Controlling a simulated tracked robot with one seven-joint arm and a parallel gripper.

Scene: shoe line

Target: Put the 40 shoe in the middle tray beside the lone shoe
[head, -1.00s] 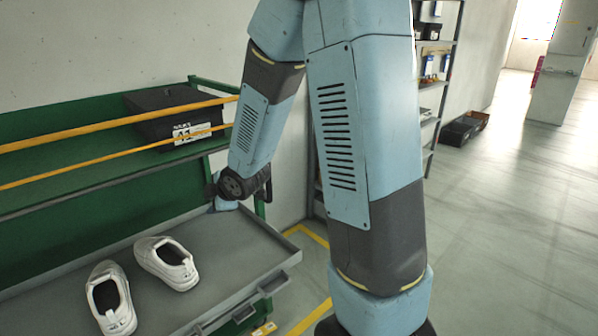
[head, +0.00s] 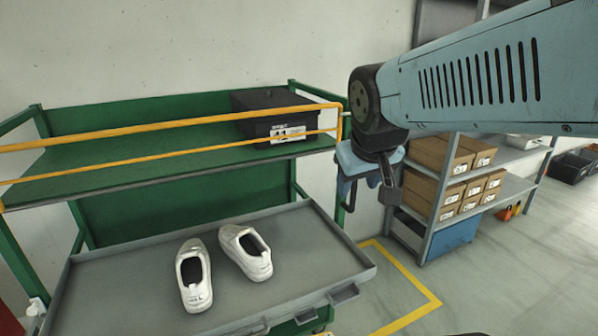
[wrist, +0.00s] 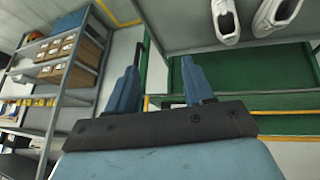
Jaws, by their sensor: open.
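Two white shoes stand side by side in the grey tray (head: 110,285) of a green cart. The left shoe (head: 184,252) and the right shoe (head: 230,236) are apart by a small gap. I cannot read a size on either. Both also show, cut off, at the top of the wrist view: one shoe (wrist: 226,28) and the other (wrist: 266,22). My gripper (head: 367,198) is open and empty, in the air by the tray's right end and clear of both shoes. Its two spread fingers show in the wrist view (wrist: 166,75) with nothing between them.
A black box (head: 270,105) marked 41 sits on the cart's green upper shelf (head: 130,150), behind a yellow rail (head: 190,121). A grey rack (head: 512,185) with cardboard boxes (head: 440,157) stands at right. Floor right of the cart is open.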

